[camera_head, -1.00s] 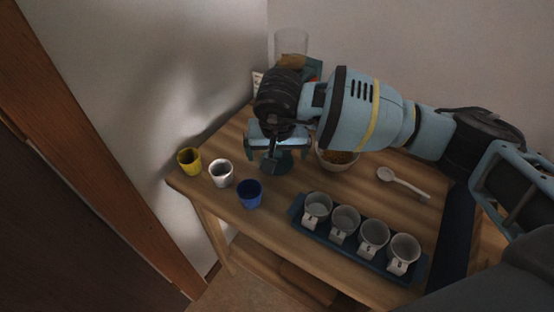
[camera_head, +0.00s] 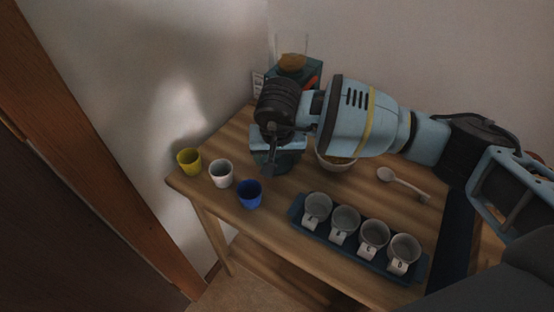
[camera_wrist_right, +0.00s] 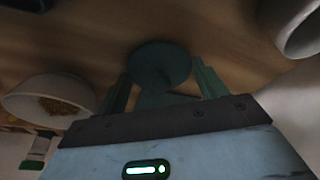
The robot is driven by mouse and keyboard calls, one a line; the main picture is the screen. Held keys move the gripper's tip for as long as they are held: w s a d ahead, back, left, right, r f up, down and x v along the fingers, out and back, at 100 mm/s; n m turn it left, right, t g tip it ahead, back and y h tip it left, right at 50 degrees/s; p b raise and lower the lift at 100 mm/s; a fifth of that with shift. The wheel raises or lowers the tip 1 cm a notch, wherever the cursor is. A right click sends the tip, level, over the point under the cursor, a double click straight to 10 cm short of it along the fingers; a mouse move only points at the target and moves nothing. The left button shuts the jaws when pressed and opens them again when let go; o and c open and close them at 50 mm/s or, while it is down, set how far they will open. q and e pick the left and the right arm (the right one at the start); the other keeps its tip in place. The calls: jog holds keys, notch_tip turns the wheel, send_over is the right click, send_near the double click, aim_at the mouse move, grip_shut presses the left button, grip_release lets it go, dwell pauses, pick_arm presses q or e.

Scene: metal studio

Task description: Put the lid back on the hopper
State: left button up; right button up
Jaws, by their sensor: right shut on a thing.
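The hopper (camera_head: 291,46) is a clear cylinder with brown contents at its bottom. It stands on top of a dark teal machine (camera_head: 309,72) at the back corner of the table, and no lid shows on it. The lid is a dark teal round disc (camera_wrist_right: 160,62) in the right wrist view. My right gripper (camera_wrist_right: 163,88) is shut on it, with a finger on each side. In the head view my right gripper (camera_head: 272,155) hangs over the table, in front of the machine, and the lid (camera_head: 287,161) is partly hidden below it. My left gripper is not in view.
Yellow (camera_head: 189,161), white (camera_head: 221,174) and blue (camera_head: 249,194) cups stand at the left edge. A blue tray (camera_head: 350,257) holds several labelled grey cups. A bowl (camera_head: 334,163) is partly hidden by my arm. A white spoon (camera_head: 402,183) lies at right.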

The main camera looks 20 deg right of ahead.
aim_at(278, 156)
jog(key=shift+r, duration=0.15)
notch_tip(278, 156, up, 10)
jog(key=shift+f, duration=0.1)
dwell(0.4)
